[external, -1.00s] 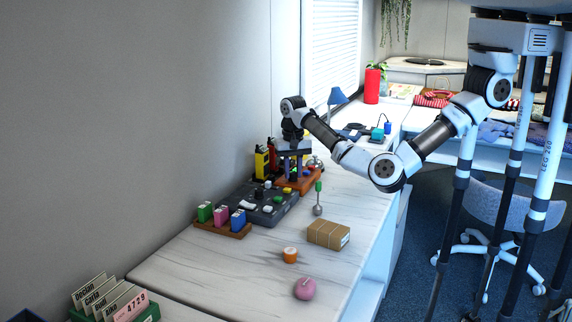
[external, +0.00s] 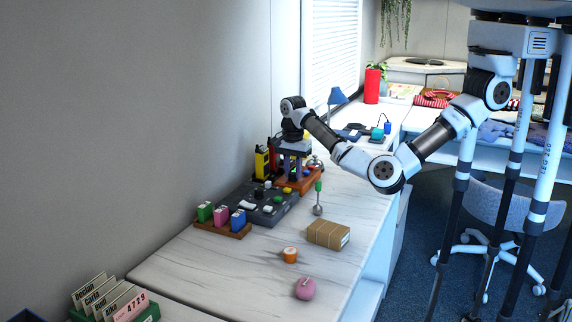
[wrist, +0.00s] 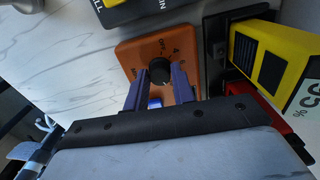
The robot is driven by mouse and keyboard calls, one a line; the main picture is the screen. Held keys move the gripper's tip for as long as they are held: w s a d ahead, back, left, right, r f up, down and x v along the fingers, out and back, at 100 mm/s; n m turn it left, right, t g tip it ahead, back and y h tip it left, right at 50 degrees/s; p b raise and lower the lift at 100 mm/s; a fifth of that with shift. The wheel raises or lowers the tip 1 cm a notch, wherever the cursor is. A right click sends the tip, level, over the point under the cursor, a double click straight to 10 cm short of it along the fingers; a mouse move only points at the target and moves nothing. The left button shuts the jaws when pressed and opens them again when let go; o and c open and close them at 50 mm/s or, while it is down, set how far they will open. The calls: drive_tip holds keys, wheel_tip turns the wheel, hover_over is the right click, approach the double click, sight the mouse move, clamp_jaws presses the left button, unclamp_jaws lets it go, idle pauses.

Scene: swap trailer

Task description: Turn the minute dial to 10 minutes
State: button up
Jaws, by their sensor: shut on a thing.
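The minute dial (wrist: 159,68) is a round black knob on an orange panel (wrist: 130,49) with dark markings, partly hidden by my fingers. My gripper (wrist: 160,76) points down with its two purple fingers on either side of the knob, shut on it. In the external view my gripper (external: 293,172) stands over the orange-brown panel (external: 310,183) at the back of the white counter. The knob itself is hidden there, and I cannot read its setting.
A yellow box (wrist: 272,55) stands close beside the panel in the wrist view, with a red thing (wrist: 262,112) near it. A grey control board (external: 262,208) lies in front of the panel.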

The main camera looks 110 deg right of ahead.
sight(293, 173)
idle(0.3)
drive_tip(key=o, duration=1)
wheel_tip(293, 173, up, 14)
drive_tip(key=shift+f, duration=0.1)
idle(0.6)
